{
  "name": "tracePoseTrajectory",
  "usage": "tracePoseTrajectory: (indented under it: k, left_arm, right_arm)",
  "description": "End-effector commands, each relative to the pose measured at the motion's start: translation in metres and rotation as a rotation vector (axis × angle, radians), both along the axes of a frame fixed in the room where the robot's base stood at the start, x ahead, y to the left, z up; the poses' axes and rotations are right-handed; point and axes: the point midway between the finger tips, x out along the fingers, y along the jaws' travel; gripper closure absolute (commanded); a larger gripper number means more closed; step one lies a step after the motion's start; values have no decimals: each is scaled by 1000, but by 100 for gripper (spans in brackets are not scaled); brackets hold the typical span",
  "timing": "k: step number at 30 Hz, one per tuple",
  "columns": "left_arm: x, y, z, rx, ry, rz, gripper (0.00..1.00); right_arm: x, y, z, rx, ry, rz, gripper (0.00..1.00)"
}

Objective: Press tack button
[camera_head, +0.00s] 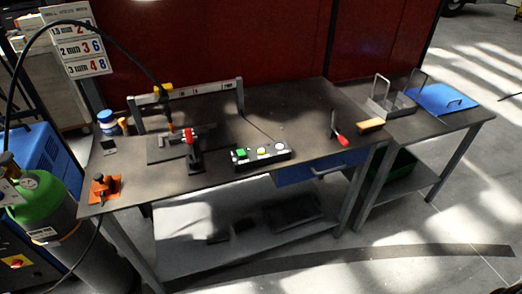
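A black button box (261,160) sits near the front edge of the dark workbench (290,115). On its top are a green button (241,153), a yellow button (262,151) and a pale round button (280,146). Labels on the box are too small to read, so I cannot tell which one is the tack button. A cable runs from the box toward the back of the bench. Neither of my grippers is in view.
A clamp fixture with red parts (191,135) stands left of the box. An orange tool (103,187) lies at the left corner. A red-handled tool (340,138) and a wooden block (370,126) lie right. A green gas cylinder (45,205) stands left.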

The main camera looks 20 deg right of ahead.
Motion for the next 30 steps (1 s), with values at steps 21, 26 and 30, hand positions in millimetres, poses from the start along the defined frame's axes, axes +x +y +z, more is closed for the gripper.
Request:
tracePoseTrajectory:
  k: [21,26,30]
  left_arm:
    - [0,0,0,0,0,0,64]
    - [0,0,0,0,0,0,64]
    - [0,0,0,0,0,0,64]
  right_arm:
    - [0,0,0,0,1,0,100]
    - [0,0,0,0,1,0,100]
    - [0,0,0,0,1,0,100]
